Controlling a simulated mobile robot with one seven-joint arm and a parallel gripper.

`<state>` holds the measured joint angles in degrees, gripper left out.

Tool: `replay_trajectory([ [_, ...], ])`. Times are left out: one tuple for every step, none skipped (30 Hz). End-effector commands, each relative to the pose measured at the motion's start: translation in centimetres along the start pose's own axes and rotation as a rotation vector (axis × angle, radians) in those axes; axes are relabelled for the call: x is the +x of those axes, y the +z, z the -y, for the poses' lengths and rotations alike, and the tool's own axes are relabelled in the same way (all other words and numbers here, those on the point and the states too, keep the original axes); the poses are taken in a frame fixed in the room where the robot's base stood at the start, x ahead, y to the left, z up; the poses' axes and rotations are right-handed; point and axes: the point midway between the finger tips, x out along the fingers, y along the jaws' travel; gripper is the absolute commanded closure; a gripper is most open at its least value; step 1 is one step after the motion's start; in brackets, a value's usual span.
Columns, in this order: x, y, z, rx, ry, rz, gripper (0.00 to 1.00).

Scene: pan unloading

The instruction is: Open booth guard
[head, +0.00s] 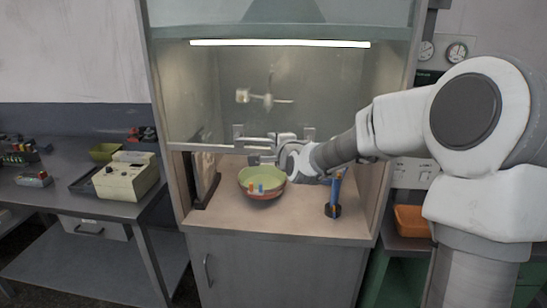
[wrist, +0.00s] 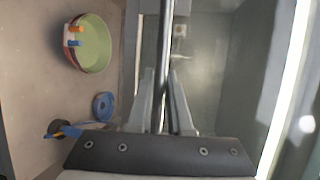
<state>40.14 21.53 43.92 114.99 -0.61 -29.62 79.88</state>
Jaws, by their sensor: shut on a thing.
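The booth guard (head: 205,148) is a clear pane with a metal bottom rail across the front of the lit booth. Its lower edge hangs above the booth floor, with an open gap beneath. A horizontal bar handle (head: 250,138) stands on two brackets at the rail. My gripper (head: 263,158) is at the handle's middle, reaching in from the right. In the wrist view, my gripper's two fingers (wrist: 161,80) lie on either side of the handle bar (wrist: 166,35) and are shut on it. My arm hides part of the rail's right side.
A side table (head: 60,200) with a beige box stands left. An orange bin (head: 411,220) is at right.

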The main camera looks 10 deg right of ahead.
Motion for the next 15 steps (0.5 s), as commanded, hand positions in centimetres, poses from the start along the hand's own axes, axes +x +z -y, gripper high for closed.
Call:
replay_trajectory([
  [-0.5, 0.2, 3.1, -0.004, -0.009, -0.001, 1.00],
  [-0.7, 0.3, 4.1, -0.004, -0.009, 0.000, 1.00],
  [-0.9, 0.4, 5.3, -0.003, -0.009, 0.000, 1.00],
  [-1.1, 0.5, 6.2, -0.002, -0.009, 0.000, 1.00],
  [-1.3, 0.6, 7.0, -0.002, -0.008, 0.000, 1.00],
  [-1.5, 0.6, 8.1, -0.002, -0.009, -0.001, 1.00],
  [-1.6, 0.7, 8.8, -0.002, -0.007, -0.001, 1.00],
  [-1.8, 0.7, 9.5, -0.002, -0.007, -0.001, 1.00],
  [-1.9, 0.8, 10.4, -0.002, -0.007, -0.001, 1.00],
  [-2.0, 0.8, 11.1, -0.002, -0.007, -0.001, 1.00],
  [-2.2, 0.9, 11.6, -0.002, -0.007, 0.000, 1.00],
  [-2.3, 1.0, 12.3, -0.001, -0.006, 0.000, 1.00],
  [-2.4, 1.0, 12.8, -0.001, -0.006, 0.000, 1.00],
  [-2.5, 1.1, 13.2, -0.001, -0.006, 0.000, 1.00],
  [-2.6, 1.1, 13.7, -0.001, -0.005, 0.001, 1.00],
])
